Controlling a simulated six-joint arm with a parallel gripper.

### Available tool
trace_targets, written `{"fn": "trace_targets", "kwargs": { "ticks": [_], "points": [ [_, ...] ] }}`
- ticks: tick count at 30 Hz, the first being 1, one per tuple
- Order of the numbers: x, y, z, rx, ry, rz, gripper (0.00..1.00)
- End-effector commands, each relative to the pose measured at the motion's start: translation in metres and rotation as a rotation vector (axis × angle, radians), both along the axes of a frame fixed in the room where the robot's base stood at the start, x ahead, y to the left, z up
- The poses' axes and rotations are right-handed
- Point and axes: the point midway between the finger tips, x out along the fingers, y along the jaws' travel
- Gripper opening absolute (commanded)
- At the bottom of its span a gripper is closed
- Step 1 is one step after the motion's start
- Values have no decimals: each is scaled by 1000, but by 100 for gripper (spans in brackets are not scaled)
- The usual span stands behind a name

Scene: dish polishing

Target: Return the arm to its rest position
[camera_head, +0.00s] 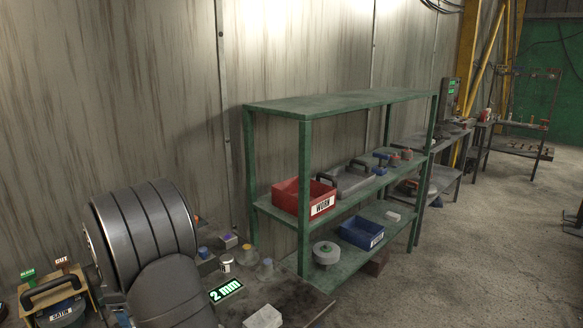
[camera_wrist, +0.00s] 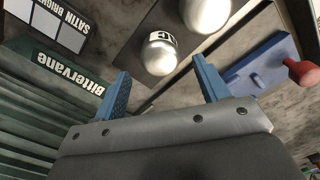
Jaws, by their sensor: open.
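My gripper (camera_wrist: 160,66) shows in the wrist view with its two blue fingers spread apart. Nothing is held between the fingers. A silver dome-topped object (camera_wrist: 160,55) with a black-and-white label appears beyond the gap between them, and a second silver rounded object (camera_wrist: 206,12) is above it. I cannot judge how far they are from the fingertips. The gripper's fingers cannot be made out in the head view, so its place over the bench (camera_head: 285,296) is unclear there.
A green shelf (camera_head: 340,103) holds a red WORK bin (camera_head: 288,196) and a blue bin (camera_head: 353,231). A lit "2 mm" sign (camera_head: 226,291) and a white block (camera_head: 263,318) are on the bench. The wrist view shows a blue plate (camera_wrist: 262,66) with a red knob (camera_wrist: 302,72).

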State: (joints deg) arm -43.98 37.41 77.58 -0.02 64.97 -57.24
Motion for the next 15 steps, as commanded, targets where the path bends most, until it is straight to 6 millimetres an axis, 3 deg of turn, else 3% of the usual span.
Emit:
{"fn": "trace_targets", "kwargs": {
  "ticks": [5,9,15],
  "points": [
    [0,-1,-14,-3,3,0,68],
    [-1,-1,-38,-4,3,0,68],
    [1,1,9,3,-3,0,68]
  ]
}}
